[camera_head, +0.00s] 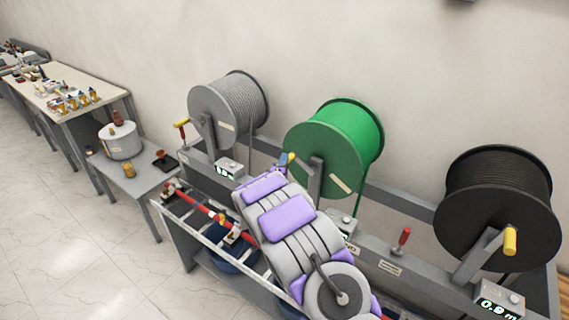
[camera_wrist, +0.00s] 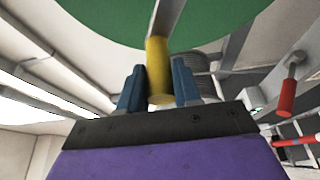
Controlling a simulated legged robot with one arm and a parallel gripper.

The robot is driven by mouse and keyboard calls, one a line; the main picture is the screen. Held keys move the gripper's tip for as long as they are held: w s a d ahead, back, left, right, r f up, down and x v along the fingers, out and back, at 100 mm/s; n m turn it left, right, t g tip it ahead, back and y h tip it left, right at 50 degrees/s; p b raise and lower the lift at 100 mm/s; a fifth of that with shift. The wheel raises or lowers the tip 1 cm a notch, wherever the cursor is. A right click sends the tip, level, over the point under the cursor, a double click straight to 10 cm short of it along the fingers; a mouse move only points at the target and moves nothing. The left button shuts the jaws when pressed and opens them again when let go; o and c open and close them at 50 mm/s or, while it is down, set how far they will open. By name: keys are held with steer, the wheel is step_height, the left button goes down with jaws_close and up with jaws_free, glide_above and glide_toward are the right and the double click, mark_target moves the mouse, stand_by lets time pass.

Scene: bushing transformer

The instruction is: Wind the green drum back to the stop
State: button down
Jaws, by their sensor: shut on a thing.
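The green drum (camera_head: 327,146) stands on the rack in the middle of the head view, between the grey and black drums. Its green face (camera_wrist: 205,22) fills the top of the wrist view. A yellow crank handle (camera_wrist: 158,66) on a grey crank arm hangs in front of that face. My gripper (camera_wrist: 158,88) has its two blue fingers on either side of the yellow handle and is shut on it. In the head view, the handle and fingertips show small at the drum's left edge. My arm hides the rack's front below the drum.
A grey drum (camera_head: 231,106) stands to the left and a black drum (camera_head: 495,205) to the right, each with a crank. A red-handled lever (camera_head: 403,239) stands between the green and black drums. A grey side table (camera_head: 137,178) holds a white pot. Floor at left is clear.

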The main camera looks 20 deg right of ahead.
stand_by(0.3)
steer(key=c, duration=0.9)
jaws_free()
steer(key=shift+w+f, duration=0.15)
steer(key=shift+w, duration=0.1)
steer(key=shift+o, duration=0.2)
steer(key=shift+s, duration=0.15)
steer(key=shift+s+a, duration=0.35)
steer(key=shift+s, duration=0.1)
steer(key=b+v, duration=0.3)
steer(key=v, duration=1.3)
steer(key=shift+s, duration=0.1)
